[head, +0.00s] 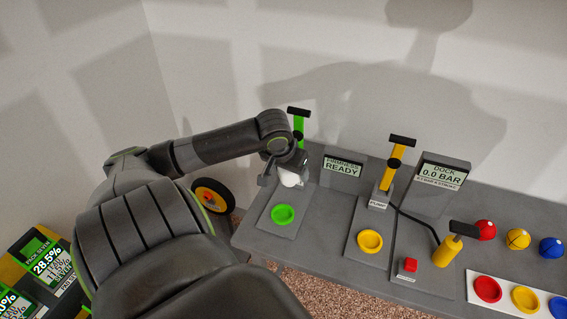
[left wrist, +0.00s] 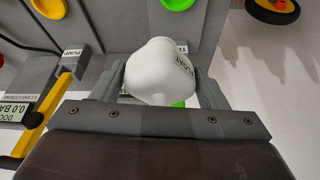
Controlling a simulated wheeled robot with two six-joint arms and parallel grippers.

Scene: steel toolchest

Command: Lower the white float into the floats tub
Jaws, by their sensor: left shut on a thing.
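The white float (head: 289,180) is a small rounded white thing with dark lettering on its side, partly hidden by my gripper in the head view. It shows larger in the left wrist view (left wrist: 158,72), between the two fingers. My left gripper (head: 291,171) is shut on it and holds it over the left end of the grey bench, by the green-handled station. The fingers also show in the left wrist view (left wrist: 161,86), one on each side of the float. I cannot make out a tub labelled for floats. My right gripper is not in view.
The grey bench (head: 325,226) carries a green round piece (head: 283,214), a yellow one (head: 370,240), a yellow-handled pump (head: 394,165) and a dock display (head: 441,175). Coloured balls and a white tray (head: 507,306) are at right.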

